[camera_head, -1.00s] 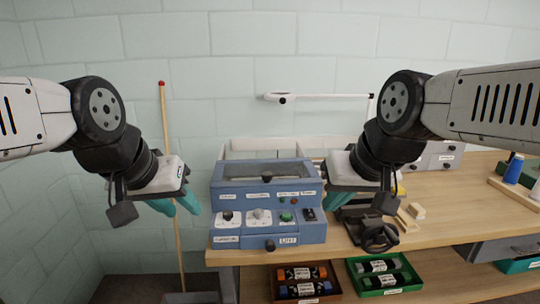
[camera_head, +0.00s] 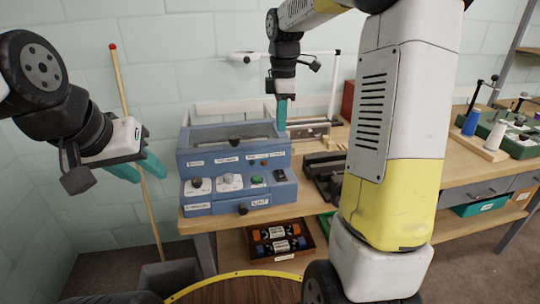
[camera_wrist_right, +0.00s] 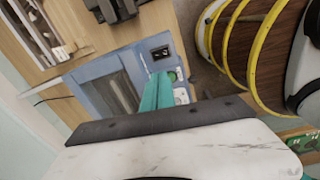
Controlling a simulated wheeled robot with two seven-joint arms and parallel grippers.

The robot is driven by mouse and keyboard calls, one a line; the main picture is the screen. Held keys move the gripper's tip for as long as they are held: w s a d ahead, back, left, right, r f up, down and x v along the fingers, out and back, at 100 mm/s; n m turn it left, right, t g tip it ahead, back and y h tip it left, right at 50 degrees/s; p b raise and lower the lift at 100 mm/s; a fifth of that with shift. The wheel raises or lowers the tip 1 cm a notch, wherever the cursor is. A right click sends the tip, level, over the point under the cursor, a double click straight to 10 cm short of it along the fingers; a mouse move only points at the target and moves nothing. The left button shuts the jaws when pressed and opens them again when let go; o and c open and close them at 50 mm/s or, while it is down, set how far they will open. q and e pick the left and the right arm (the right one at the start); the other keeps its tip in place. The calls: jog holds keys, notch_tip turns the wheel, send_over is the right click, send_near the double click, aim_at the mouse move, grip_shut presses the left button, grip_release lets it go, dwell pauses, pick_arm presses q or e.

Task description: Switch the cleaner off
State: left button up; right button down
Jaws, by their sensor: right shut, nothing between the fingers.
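The cleaner is a blue box (camera_head: 188,156) on the bench, with a windowed lid above a sloped control panel. The panel carries two dials on white plates (camera_head: 228,182), a green button (camera_head: 257,182) and a dark rocker switch (camera_head: 280,175) at its right end. In the right wrist view the switch (camera_wrist_right: 160,52) and green button (camera_wrist_right: 172,76) show beyond my fingertips. My right gripper (camera_head: 281,128) is shut and empty, pointing down by the cleaner's right side, above the switch; contact cannot be told. My left gripper (camera_head: 143,172) is open and empty, left of the cleaner.
A wooden pole with a red tip (camera_head: 126,95) leans on the wall at left. A dark vise-like device (camera_head: 322,170) stands right of the cleaner. A brown tray (camera_head: 312,248) sits on the shelf below. Thread spools (camera_head: 495,135) stand at far right.

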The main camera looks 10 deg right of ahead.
jog(key=shift+w+d+f+n, duration=0.1)
jog(key=shift+w+f+n, duration=0.55)
jog(key=shift+w, duration=0.2)
jog(key=shift+s, duration=0.1)
jog(key=shift+s+r, duration=0.25)
jog(key=shift+s, duration=0.4)
